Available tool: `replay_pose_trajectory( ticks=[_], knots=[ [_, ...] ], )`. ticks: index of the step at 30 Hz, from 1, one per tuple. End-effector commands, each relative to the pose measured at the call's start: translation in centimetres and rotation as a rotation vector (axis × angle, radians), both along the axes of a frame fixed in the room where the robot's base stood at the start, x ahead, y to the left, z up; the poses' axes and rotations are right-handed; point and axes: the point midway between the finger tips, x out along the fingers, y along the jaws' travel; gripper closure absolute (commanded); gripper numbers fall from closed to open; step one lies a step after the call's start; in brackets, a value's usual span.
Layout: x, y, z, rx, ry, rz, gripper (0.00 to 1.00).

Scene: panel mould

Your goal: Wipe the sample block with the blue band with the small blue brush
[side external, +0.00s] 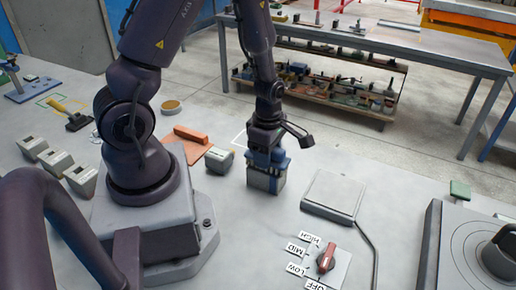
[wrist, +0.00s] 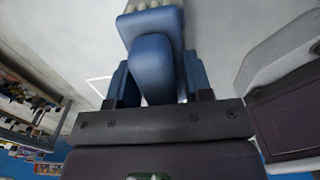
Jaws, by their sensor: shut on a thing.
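My gripper (side external: 267,160) points down over the grey table right of my arm's base. It is shut on the small blue brush, whose rounded blue handle (wrist: 154,68) shows between the fingers in the wrist view. A wider blue part with a pale ribbed edge (wrist: 152,20) lies beyond the handle. In the side view the fingers and the blue thing below them overlap, so I cannot tell whether it touches the table. A pale sample block (side external: 219,159) stands just left of the gripper. Several similar pale blocks (side external: 55,162) stand at the far left; no blue band is clear on any.
A flat grey plate (side external: 333,193) lies right of the gripper, with a cable beside it. A red knob (side external: 326,258) on a labelled dial is in front. An orange-brown block (side external: 190,135) lies behind the pale block.

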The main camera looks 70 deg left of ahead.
Motion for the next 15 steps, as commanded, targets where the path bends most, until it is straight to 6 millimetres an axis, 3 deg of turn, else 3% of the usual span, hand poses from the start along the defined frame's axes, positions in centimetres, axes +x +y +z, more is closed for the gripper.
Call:
replay_pose_trajectory(
  ticks=[8, 15],
  knots=[
    [1.5, -1.5, 0.0, 0.000, 0.000, -0.003, 0.76],
    [0.2, -0.2, 0.0, -0.001, 0.001, 0.004, 0.76]
  ],
)
